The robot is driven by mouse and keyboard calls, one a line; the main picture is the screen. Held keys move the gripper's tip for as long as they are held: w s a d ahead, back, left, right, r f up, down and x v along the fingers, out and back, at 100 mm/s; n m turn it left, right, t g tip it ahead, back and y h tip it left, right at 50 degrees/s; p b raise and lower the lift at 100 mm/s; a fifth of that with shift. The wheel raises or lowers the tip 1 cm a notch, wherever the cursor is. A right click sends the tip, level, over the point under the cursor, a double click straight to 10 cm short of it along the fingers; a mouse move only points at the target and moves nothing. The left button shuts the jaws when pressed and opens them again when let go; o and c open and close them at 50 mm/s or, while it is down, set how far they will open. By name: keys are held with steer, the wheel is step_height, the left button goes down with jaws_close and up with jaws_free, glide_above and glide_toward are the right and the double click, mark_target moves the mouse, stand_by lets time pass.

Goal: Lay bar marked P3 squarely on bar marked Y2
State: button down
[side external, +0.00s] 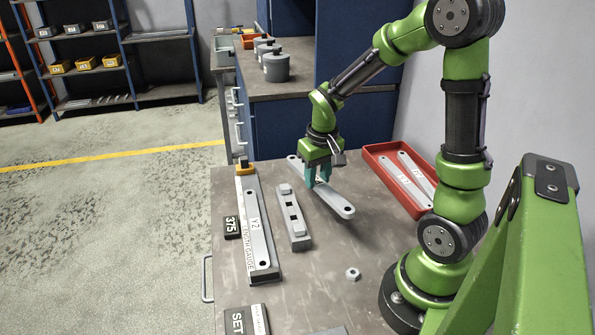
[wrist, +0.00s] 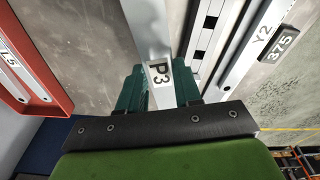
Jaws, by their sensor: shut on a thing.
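The bar marked P3 (side external: 337,198) is a flat grey bar with rounded ends and a hole near its near end. My gripper (side external: 317,180) is shut on it near its middle, and the bar slants over the table. In the wrist view the P3 label (wrist: 159,76) shows between the teal fingers of my gripper (wrist: 159,92). I cannot tell how high the bar is above the table. The bar marked Y2 (side external: 257,225) lies on the long length gauge (side external: 264,279) to the left of my gripper. Y2 also shows in the wrist view (wrist: 242,62) at the right.
A grey block with square holes (side external: 293,217) lies between P3 and Y2. A black 375 tag (side external: 231,227) sits left of Y2. A red tray (side external: 424,213) with bars is at right. A nut (side external: 353,274) and a SET plate (side external: 240,320) lie nearer. The front-centre table is mostly clear.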

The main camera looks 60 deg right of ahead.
steer(key=w+a+m, duration=0.1)
steer(key=w+a, duration=0.8)
steer(key=a, duration=0.4)
steer(key=m, duration=0.2)
glide_above(255, 223)
steer(key=shift+s+a+f, duration=0.1)
steer(key=shift+f, duration=0.85)
steer(key=shift+s+a+f, duration=0.1)
steer(key=shift+f, duration=0.8)
steer(key=shift+f, duration=1.4)
stand_by(0.4)
steer(key=c, duration=0.7)
jaws_free()
steer(key=shift+r, duration=3.05)
